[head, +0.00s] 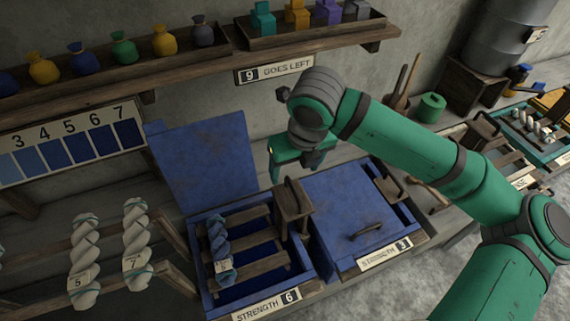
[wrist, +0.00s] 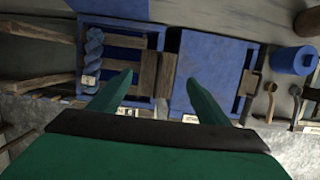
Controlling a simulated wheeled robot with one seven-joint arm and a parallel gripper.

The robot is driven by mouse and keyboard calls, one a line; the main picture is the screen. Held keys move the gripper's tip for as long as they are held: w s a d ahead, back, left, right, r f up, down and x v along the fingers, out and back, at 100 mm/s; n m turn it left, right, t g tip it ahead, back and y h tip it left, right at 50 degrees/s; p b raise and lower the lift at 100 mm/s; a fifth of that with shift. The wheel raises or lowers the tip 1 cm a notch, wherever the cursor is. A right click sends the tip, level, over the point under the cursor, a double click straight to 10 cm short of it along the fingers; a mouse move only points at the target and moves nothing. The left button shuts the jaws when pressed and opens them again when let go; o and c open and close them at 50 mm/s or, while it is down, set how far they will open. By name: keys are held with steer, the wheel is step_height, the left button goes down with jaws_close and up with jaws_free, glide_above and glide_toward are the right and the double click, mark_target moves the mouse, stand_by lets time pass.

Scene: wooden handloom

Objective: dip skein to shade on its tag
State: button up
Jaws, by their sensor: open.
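A blue twisted skein (head: 219,250) with a small tag lies on the wooden slats of the open blue vat (head: 207,299) labelled STRENGTH 6. Its tag number is too small to read. The skein also shows in the wrist view (wrist: 94,48). A second vat, labelled STRENGTH 3, has its blue lid (head: 345,205) shut. Two pale skeins hang on a rack at left, one tagged 5 (head: 84,255) and one tagged 7 (head: 136,240). My gripper (head: 293,170) is open and empty, above and behind the vats; its fingers also show in the wrist view (wrist: 160,90).
A shade card (head: 72,143) numbered 3 to 7 runs light to dark blue. A raised blue lid (head: 205,165) stands behind the open vat. A wooden block (head: 293,205) sits between the vats. A sign (head: 275,70) reads "9 GOES LEFT". Shelves overhead hold coloured pouches.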

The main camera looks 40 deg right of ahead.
mark_target(294, 188)
steer(key=shift+w+f, duration=0.25)
steer(key=shift+f, duration=0.2)
steer(key=shift+s+f, duration=0.15)
steer(key=shift+f, duration=3.65)
steer(key=shift+f, duration=0.25)
jaws_close()
